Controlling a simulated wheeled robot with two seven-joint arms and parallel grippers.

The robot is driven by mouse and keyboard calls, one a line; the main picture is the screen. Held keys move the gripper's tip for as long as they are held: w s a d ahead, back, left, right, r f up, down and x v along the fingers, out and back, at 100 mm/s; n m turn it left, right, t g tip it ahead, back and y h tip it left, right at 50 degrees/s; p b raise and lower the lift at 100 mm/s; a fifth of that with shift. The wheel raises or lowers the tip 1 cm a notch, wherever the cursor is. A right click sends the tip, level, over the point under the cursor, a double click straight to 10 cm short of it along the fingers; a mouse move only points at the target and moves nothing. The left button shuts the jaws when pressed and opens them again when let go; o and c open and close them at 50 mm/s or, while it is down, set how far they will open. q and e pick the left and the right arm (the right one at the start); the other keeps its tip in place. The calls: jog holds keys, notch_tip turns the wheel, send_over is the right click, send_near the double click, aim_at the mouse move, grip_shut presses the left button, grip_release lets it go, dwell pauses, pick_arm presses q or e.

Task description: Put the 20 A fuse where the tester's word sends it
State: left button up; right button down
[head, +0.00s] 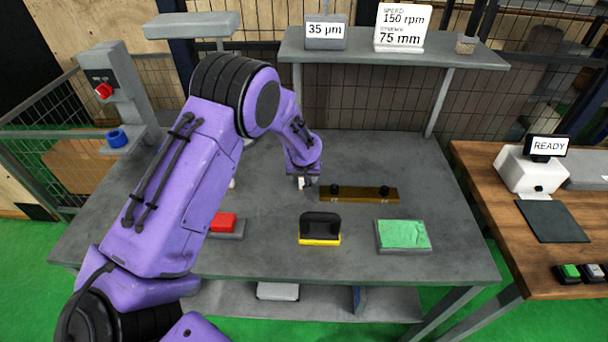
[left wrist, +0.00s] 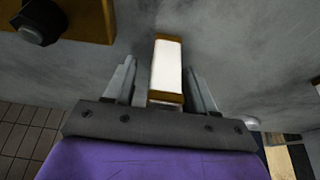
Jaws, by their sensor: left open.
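A white block with brass-coloured ends (left wrist: 166,65), which looks like a fuse, stands out between the two fingers of my left gripper (left wrist: 160,72) in the left wrist view. The fingers are open, with a gap on each side of it. No rating can be read on it. In the head view my left gripper (head: 302,183) is low over the grey table, left of a brass bar with two black knobs (head: 360,195). The tester (head: 527,172), a white box on the wooden table at right, shows READY (head: 548,146). My right gripper is out of view.
Along the table's front lie a red block on a grey base (head: 224,223), a black-handled yellow-edged tool (head: 320,229) and a green pad in a tray (head: 403,234). A raised shelf (head: 400,54) with signs spans the back. A dark mat (head: 551,221) lies before the tester.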

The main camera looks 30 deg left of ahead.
pick_arm(q)
jog(key=shift+s+r, duration=0.25)
jog(key=shift+s, duration=0.05)
jog(key=shift+c, duration=0.3)
grip_shut()
jog(key=shift+w, duration=0.1)
jog(key=shift+r+b, duration=0.3)
jog(key=shift+b, duration=0.1)
jog(key=v, duration=0.1)
jog(key=b+v, duration=0.1)
jog(key=v, duration=0.1)
jog(key=shift+w+a+r, duration=0.1)
jog(key=shift+w+r, duration=0.1)
jog(key=shift+w, duration=0.05)
jog(key=s+d+r+b, duration=0.2)
jog(key=s+d+r, duration=0.3)
jog(key=s+r, duration=0.4)
jog(key=s, duration=0.3)
jog(key=shift+s+b, duration=0.25)
jog(key=shift+b, duration=0.15)
